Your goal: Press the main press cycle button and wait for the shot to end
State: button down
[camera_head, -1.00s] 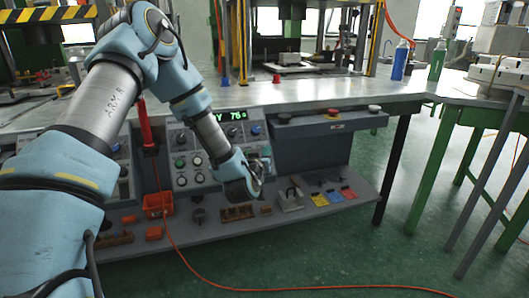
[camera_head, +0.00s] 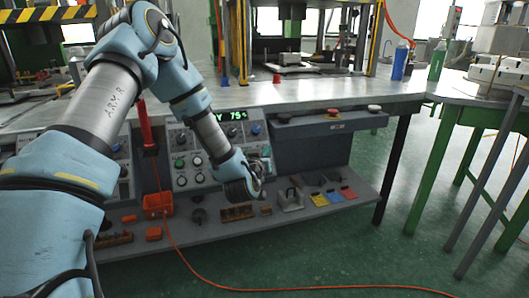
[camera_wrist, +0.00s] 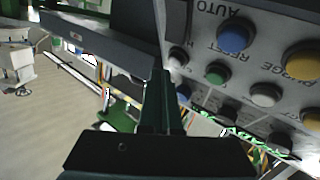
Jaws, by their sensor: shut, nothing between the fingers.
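The press control panel (camera_head: 190,160) has a green lit display (camera_head: 232,115) reading about "Y 75" and several buttons. My gripper (camera_head: 257,188) is at the panel's lower right. In the wrist view my gripper (camera_wrist: 158,76) is shut and empty, its dark fingers near the panel edge. I cannot tell which is the main press cycle button, or whether my fingertips touch one.
An orange hose (camera_head: 300,289) crosses the floor. Open floor lies in front.

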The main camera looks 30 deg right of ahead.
jog(key=shift+w+f, duration=0.1)
jog(key=shift+w+f+b, duration=0.15)
jog(key=shift+w+b, duration=0.1)
jog(key=shift+b, duration=0.1)
